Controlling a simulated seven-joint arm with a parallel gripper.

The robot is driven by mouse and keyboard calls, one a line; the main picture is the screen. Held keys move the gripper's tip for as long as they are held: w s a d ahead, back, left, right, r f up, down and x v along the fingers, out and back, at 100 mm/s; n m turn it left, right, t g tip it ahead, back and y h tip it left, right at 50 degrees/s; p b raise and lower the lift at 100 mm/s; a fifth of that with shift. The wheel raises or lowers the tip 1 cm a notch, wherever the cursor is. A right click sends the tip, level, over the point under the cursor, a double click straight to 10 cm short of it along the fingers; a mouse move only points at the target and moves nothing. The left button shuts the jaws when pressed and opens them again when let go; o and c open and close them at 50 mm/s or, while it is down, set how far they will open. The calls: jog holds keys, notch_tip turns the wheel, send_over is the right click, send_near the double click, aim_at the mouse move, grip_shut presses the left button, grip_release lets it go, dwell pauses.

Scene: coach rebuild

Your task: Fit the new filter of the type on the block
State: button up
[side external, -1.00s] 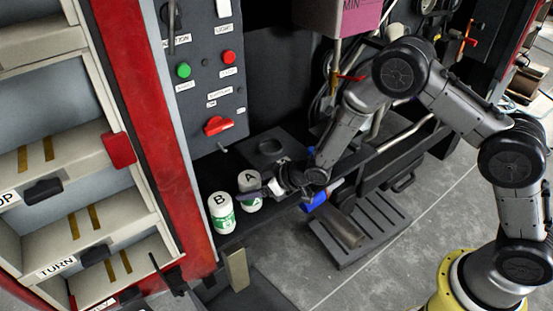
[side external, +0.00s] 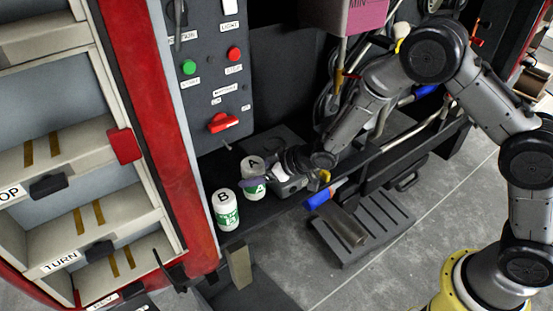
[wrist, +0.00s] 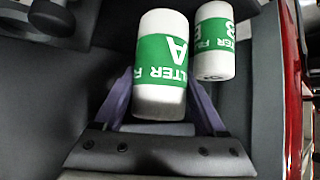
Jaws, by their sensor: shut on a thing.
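The white filter with a green band marked A (side external: 253,172) is between my gripper's fingers (side external: 259,183). It also fills the middle of the wrist view (wrist: 162,62), upright in the side view, with a purple finger on each side. My gripper (wrist: 158,95) is shut on it and holds it slightly raised. Filter B (side external: 227,211) stands upright on the dark shelf to the left, and it shows in the wrist view (wrist: 214,42) to the right of A. A dark square block (side external: 278,140) lies behind A, partly hidden by my gripper; I can read no type mark on it.
A control panel (side external: 205,75) with a red lever switch (side external: 223,122) stands behind the filters. A red door post (side external: 165,160) is at the left. A blue-handled tool (side external: 322,195) lies at the shelf's front edge. A slatted step (side external: 360,222) is below.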

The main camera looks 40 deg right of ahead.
jog(key=s+a+f+n, duration=0.1)
jog(key=s+a+f, duration=0.15)
jog(key=s, duration=0.45)
jog(key=w+d+r+g+y, duration=0.1)
jog(key=w+d+r, duration=0.55)
jog(key=r, duration=0.35)
jog(key=w+d+r, duration=0.5)
jog(key=d+r, duration=0.3)
jog(key=r, duration=0.2)
jog(key=w+d+f, duration=0.2)
jog(key=w+f, duration=0.2)
jog(key=f, duration=0.3)
jog(key=w+d+f+m+t+h, duration=0.1)
jog(key=w+d+f, duration=0.1)
jog(key=w+f, duration=0.3)
jog(key=shift+w+d+f, duration=0.15)
jog(key=shift+d+f, duration=0.1)
jog(key=shift+f, duration=1.15)
jog(key=shift+f, duration=0.55)
jog(key=shift+f, duration=0.45)
jog(key=shift+f, duration=0.1)
jog(key=shift+f, duration=0.3)
